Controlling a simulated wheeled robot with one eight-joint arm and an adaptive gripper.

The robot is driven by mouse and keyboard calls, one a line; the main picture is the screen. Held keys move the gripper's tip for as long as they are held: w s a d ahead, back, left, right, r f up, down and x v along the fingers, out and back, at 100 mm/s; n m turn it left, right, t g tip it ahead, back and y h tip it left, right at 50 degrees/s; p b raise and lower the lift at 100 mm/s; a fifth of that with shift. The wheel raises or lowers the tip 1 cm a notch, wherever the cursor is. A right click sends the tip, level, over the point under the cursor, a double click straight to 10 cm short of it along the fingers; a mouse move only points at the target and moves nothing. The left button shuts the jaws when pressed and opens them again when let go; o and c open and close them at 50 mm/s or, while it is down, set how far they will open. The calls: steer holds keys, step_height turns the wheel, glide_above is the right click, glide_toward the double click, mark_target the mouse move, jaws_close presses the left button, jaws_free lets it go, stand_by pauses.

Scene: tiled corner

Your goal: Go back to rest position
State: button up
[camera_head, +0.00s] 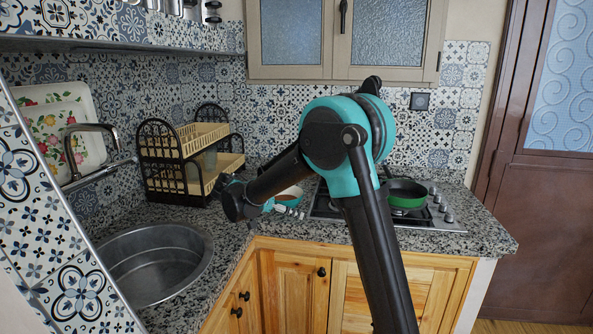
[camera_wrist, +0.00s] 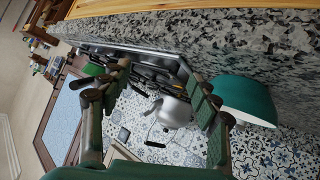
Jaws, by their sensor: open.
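My gripper (camera_wrist: 165,82) is open in the wrist view, with its two fingers spread wide and nothing between them. In the head view my forearm reaches left and down from the raised elbow over the counter, and the gripper is partly hidden behind it. A teal bowl (camera_wrist: 246,99) is beside the right finger in the wrist view, outside the jaws; I cannot tell whether they touch. In the head view the bowl (camera_head: 290,195) sits on the counter behind the wrist, with a pale orange inside.
A green pan (camera_head: 406,194) is on the gas hob (camera_head: 445,220) at right. A silver kettle (camera_wrist: 173,112) shows beyond the fingers. A dish rack (camera_head: 160,150) stands left of my wrist, above the round sink (camera_head: 150,265). Wall cabinets (camera_head: 345,40) hang behind the elbow.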

steer(key=s+d+f+n+g+y, duration=0.1)
steer(key=s+d+f+n+y, duration=0.15)
steer(key=s+d, duration=0.5)
steer(key=s+d+f+n+g+y, duration=0.2)
steer(key=s+d+f, duration=0.25)
steer(key=d, duration=0.55)
steer(key=s+d+f+n+y, duration=0.2)
steer(key=s+f, duration=0.1)
steer(key=s, duration=0.5)
steer(key=s+d+f+n+t+y, duration=0.1)
steer(key=s+f, duration=0.3)
steer(key=s, duration=0.4)
steer(key=shift+s+d+f+n+y, duration=0.3)
steer(key=shift+d+n+y, duration=0.3)
steer(key=shift+y, duration=0.25)
